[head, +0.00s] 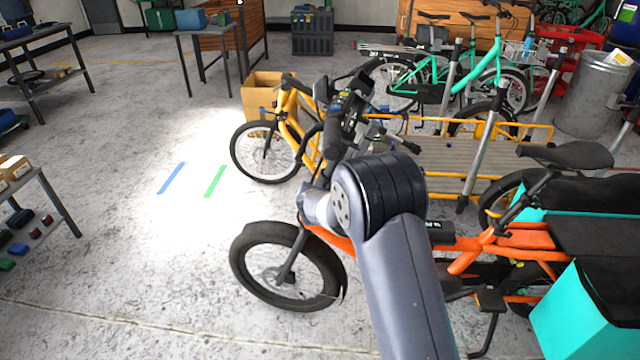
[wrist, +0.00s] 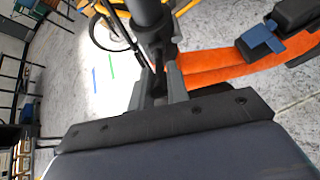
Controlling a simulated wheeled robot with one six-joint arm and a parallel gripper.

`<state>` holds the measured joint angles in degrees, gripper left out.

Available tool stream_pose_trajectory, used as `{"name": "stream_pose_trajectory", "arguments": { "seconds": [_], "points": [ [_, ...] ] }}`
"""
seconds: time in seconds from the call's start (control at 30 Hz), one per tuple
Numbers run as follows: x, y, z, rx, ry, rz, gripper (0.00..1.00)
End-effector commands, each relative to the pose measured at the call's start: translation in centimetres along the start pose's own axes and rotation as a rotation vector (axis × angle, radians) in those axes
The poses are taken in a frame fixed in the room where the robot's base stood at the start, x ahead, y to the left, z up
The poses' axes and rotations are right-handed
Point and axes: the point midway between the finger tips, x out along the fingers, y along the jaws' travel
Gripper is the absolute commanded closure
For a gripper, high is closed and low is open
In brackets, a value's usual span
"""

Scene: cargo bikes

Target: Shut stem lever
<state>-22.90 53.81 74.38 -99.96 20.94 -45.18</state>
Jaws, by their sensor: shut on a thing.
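The orange cargo bike (head: 470,255) stands at front right, its front wheel (head: 285,268) on the floor. In the wrist view its dark stem (wrist: 148,14) comes down from the top middle, and the orange frame (wrist: 215,66) runs off to the right. My gripper (wrist: 159,88) is at the lower part of the stem. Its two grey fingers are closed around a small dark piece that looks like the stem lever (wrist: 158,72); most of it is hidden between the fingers. In the head view my arm hides the gripper and the lever.
A yellow cargo bike (head: 290,115) stands close behind the orange one, with a cardboard box (head: 258,92) beyond it. A blue clip (wrist: 262,40) sits on a black part right of my gripper. Floor with blue tape (head: 171,178) and green tape (head: 215,181) is clear at left.

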Motion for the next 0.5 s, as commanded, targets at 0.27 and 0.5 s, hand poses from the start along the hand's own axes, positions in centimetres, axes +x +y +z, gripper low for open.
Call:
{"name": "stream_pose_trajectory", "arguments": {
  "seconds": [0.27, 0.5],
  "points": [
    [-0.26, 0.08, 0.65, 0.000, 0.063, -0.001, 1.00],
    [-0.13, 0.00, 0.63, 0.000, 0.085, -0.001, 1.00]
  ]
}}
